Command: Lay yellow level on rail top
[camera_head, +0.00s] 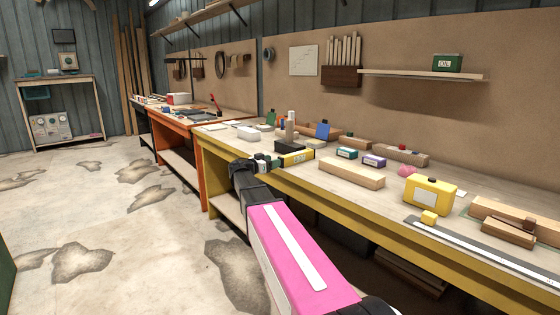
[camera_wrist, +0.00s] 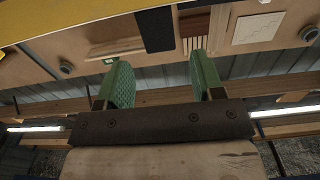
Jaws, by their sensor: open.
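A yellow piece with dark markings (camera_head: 297,158), which looks like the level, lies on the near edge of the yellow-framed workbench. My gripper (camera_head: 266,164) is beside its left end, small and partly hidden by my dark wrist. In the wrist view, my gripper's two green fingers (camera_wrist: 163,80) stand apart with nothing clearly held between them. A dark block (camera_wrist: 155,30) shows beyond the fingertips; I cannot tell what it is. A pale wooden bar (camera_head: 350,173), possibly the rail, lies on the bench right of the yellow piece; I cannot confirm it.
Small boxes and bottles stand behind the yellow piece. An orange bench (camera_head: 182,130) stands beyond. The floor at left is open.

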